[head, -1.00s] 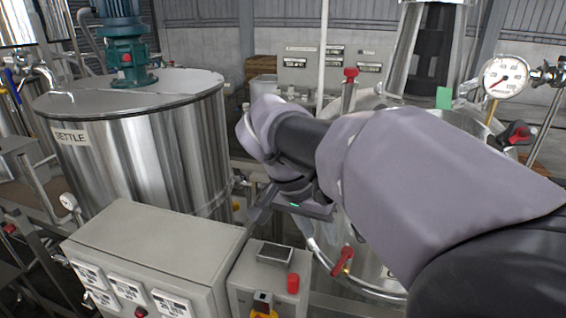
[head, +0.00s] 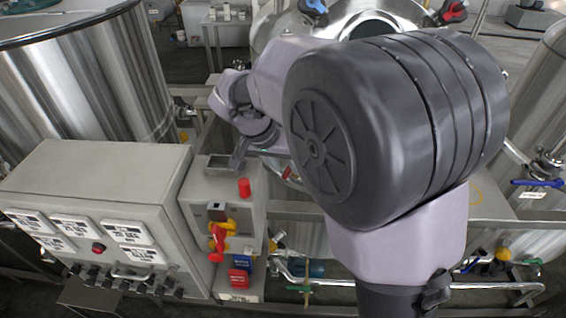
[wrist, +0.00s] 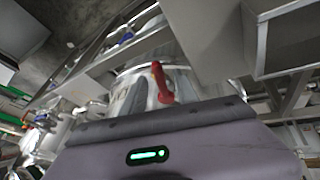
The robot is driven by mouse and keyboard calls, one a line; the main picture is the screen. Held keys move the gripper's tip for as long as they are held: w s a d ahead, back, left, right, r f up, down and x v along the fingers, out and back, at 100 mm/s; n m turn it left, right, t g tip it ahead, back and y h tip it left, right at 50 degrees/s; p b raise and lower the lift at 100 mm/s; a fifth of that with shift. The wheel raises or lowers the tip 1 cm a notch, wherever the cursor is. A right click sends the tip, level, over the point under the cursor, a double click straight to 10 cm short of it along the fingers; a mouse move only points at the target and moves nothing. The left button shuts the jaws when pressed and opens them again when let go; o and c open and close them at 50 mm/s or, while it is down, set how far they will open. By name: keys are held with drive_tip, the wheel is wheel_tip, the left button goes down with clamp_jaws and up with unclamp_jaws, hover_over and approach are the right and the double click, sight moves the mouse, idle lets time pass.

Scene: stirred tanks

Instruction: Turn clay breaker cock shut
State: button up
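A red lever handle (wrist: 160,82) stands in front of a shiny metal vessel (wrist: 186,82) in the wrist view. In the head view a small red part (head: 289,172) shows just right of my wrist, mostly hidden by my arm; I cannot tell whether it is the same lever. No readable label marks either as the clay breaker cock. My gripper (head: 238,152) is beside the grey control boxes, left of that red part and apart from it. Its fingers are too small and overlapped to judge their opening. The wrist view shows no fingertips.
A grey control cabinet (head: 95,195) and a smaller box with a red button (head: 244,187) stand close below my gripper. A large steel tank (head: 90,85) is at left. Pipes and a blue-handled valve (head: 538,183) are at right. My arm hides the middle.

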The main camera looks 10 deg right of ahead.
drive_tip(key=shift+d+f, duration=0.1)
drive_tip(key=shift+f, duration=0.1)
drive_tip(key=shift+c, duration=0.5)
clamp_jaws()
idle(0.9)
